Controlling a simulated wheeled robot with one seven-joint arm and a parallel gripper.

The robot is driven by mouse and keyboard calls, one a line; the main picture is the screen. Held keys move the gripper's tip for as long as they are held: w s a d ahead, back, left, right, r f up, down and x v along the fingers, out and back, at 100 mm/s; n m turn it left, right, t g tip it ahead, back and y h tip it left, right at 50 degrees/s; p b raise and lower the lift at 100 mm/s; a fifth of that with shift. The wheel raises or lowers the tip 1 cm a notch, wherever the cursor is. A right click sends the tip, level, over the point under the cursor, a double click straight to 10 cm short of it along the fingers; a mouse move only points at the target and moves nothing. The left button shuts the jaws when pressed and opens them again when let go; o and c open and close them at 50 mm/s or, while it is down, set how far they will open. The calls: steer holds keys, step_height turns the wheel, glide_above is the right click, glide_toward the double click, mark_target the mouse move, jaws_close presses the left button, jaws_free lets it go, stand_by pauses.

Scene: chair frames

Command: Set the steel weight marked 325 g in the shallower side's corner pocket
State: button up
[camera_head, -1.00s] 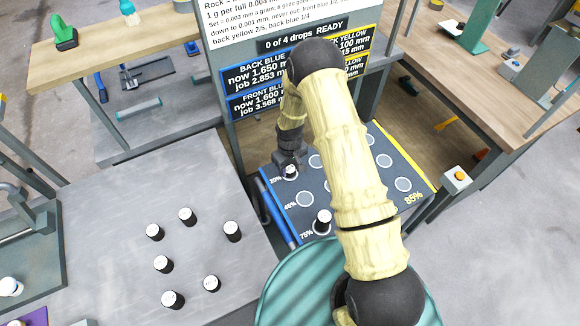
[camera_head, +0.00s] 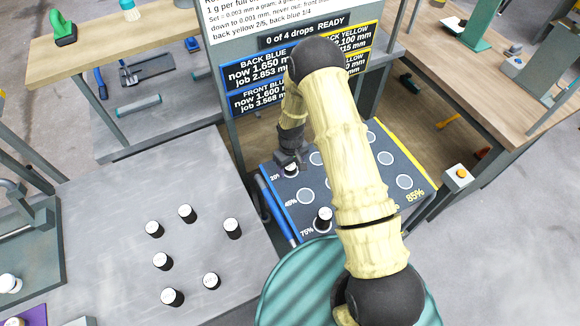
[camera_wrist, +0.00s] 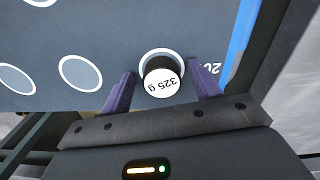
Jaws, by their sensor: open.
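The steel weight marked 325 g (camera_wrist: 161,88) is a short dark cylinder with a white top. In the wrist view it stands in a white-ringed pocket (camera_wrist: 175,53) beside the printed 20 mark. My gripper (camera_wrist: 163,90) is open, its two purple fingers on either side of the weight with gaps showing. In the head view my gripper (camera_head: 290,165) is over the back left corner of the dark pocket board (camera_head: 330,195), and the weight's white top shows just below it. A second white-topped weight (camera_head: 323,218) stands in the pocket by the 75% mark.
Several white-topped black weights (camera_head: 162,261) stand on the grey table (camera_head: 100,220) at the left. The sign behind the board (camera_head: 300,42) reads 0 of 4 drops READY. A post with an orange button (camera_head: 459,174) stands at the right.

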mark_target(292, 167)
steer(key=shift+r, duration=0.1)
stand_by(0.4)
steer(key=shift+w+a+r+p, duration=0.1)
steer(key=shift+r+p, duration=0.5)
steer(key=shift+p, duration=0.1)
step_height(292, 167, up, 12)
steer(key=b, duration=0.3)
steer(key=shift+f, duration=0.1)
steer(key=s+d+r+m+t, duration=0.1)
steer(key=s+d+r+m, duration=0.2)
steer(key=s+d+r, duration=0.2)
steer(key=s+d+r+m+t, duration=0.1)
steer(key=s+d+r+m, duration=0.2)
steer(key=s+r, duration=0.7)
steer(key=s+d, duration=0.2)
steer(key=s, duration=0.1)
steer(key=shift+s+d+r+t, duration=0.2)
steer(key=shift+d+t, duration=0.1)
steer(key=shift+d, duration=0.1)
